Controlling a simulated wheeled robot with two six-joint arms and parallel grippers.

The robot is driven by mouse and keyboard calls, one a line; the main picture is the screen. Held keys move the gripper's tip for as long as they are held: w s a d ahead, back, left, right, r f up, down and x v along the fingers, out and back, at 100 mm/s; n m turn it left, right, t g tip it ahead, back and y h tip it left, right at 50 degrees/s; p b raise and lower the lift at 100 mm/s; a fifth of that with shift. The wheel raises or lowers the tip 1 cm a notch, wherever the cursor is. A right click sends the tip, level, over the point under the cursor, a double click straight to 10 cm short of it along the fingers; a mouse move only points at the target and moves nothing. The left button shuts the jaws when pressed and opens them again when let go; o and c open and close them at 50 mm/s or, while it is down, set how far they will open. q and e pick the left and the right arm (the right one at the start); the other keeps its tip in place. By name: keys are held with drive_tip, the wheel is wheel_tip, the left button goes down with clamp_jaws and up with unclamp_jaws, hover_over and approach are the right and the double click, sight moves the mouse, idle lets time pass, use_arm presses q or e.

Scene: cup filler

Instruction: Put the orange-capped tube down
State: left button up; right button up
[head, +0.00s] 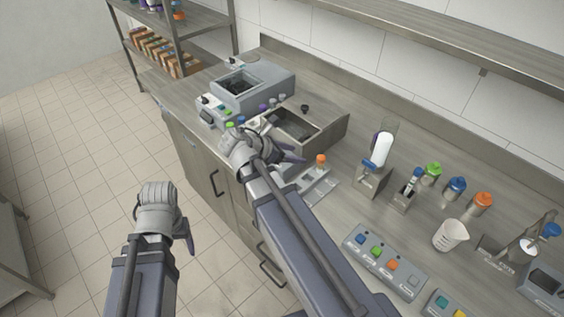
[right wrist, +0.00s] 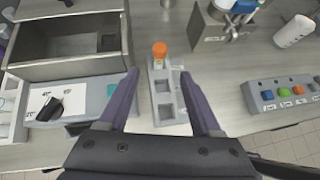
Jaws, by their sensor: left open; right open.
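The orange-capped tube (head: 321,160) stands upright at one end of a small grey rack (head: 318,190). In the right wrist view the tube (right wrist: 160,51) is at the far end of the rack (right wrist: 152,98), with two empty square slots nearer to me. My right gripper (head: 292,152) is open and empty. In its wrist view the open fingers (right wrist: 158,76) point toward the tube, one on each side of the rack, and the tube lies beyond the fingertips, apart from them. My left gripper (head: 178,222) is open and empty over the floor, away from the counter.
A steel bin (head: 322,133) and a grey machine (head: 250,90) stand beyond my right gripper. A dispenser (head: 376,160), several capped bottles, a white beaker (head: 450,236) and a button panel (head: 385,262) stand to the right. A shelf (head: 480,50) runs along the wall.

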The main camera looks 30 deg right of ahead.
drive_tip(key=s+a+f+m+y, duration=0.3)
drive_tip(key=a+m, duration=0.2)
drive_tip(key=a, duration=0.4)
drive_tip(key=s+a+f+m+y, duration=0.2)
drive_tip(key=a+m, duration=0.3)
drive_tip(key=a, duration=0.4)
drive_tip(key=s+a+f+m+g+y, duration=0.1)
drive_tip(key=s+a+f+m+y, duration=0.2)
drive_tip(key=a, duration=0.6)
drive_tip(key=shift+s+a+f+m+y, duration=0.3)
drive_tip(key=shift+s+m+y, duration=0.4)
drive_tip(key=shift+m, duration=0.3)
drive_tip(key=shift+d, duration=0.1)
